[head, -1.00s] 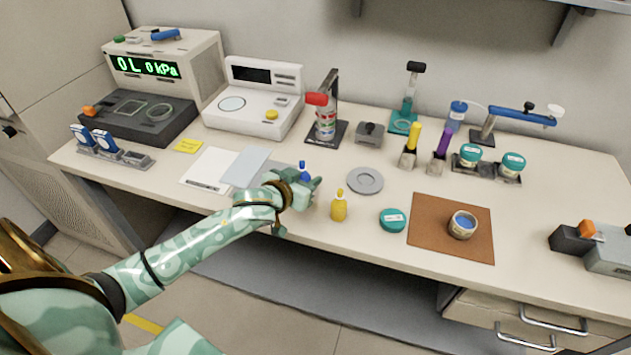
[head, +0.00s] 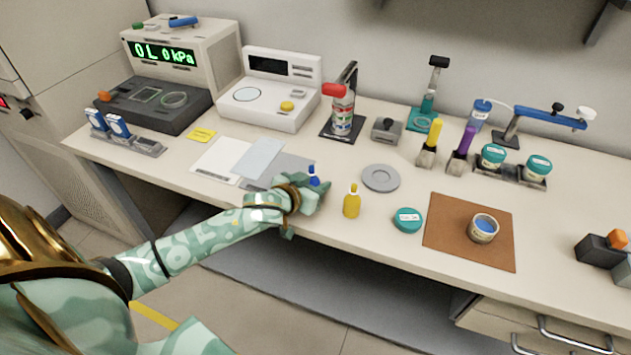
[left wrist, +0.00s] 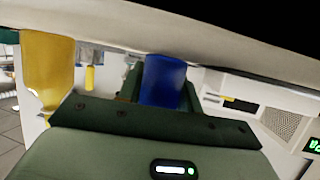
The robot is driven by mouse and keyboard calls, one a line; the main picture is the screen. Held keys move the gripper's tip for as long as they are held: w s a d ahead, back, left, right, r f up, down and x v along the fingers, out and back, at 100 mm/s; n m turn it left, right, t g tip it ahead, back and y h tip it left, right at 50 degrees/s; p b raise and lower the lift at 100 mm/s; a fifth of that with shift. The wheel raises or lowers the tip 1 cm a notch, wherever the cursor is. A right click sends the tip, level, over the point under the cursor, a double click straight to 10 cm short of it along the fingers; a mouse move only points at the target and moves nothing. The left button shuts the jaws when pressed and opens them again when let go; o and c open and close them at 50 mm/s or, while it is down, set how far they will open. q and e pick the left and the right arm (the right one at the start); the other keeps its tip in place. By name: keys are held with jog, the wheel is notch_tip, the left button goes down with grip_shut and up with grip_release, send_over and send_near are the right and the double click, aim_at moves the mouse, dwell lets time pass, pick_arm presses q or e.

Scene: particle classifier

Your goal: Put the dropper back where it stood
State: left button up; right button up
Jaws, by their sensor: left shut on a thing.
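My left gripper (head: 312,198) is low at the table's front edge, shut on a small blue dropper bottle (head: 313,176). Only the blue top shows above the fingers in the head view; the hand hides the rest. In the left wrist view the dropper's blue body (left wrist: 165,80) shows between the fingers. A yellow dropper bottle (head: 351,203) stands upright just right of the gripper, apart from it; it also shows in the left wrist view (left wrist: 46,72). I cannot tell whether the blue dropper touches the table. My right gripper is not in view.
A grey round disc (head: 381,178) and a teal lid (head: 407,220) lie to the right. A brown mat (head: 445,245) holds a small jar of blue stuff (head: 483,228). Grey and white sheets (head: 215,162) lie behind and left of the hand. The tabletop between disc and mat is clear.

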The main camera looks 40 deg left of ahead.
pick_arm(q)
jog(key=o, duration=1)
jog(key=shift+r, duration=0.1)
jog(key=p+v, duration=0.4)
jog(key=v, duration=0.7)
jog(key=shift+s+r, duration=0.1)
jog(key=shift+s, duration=0.4)
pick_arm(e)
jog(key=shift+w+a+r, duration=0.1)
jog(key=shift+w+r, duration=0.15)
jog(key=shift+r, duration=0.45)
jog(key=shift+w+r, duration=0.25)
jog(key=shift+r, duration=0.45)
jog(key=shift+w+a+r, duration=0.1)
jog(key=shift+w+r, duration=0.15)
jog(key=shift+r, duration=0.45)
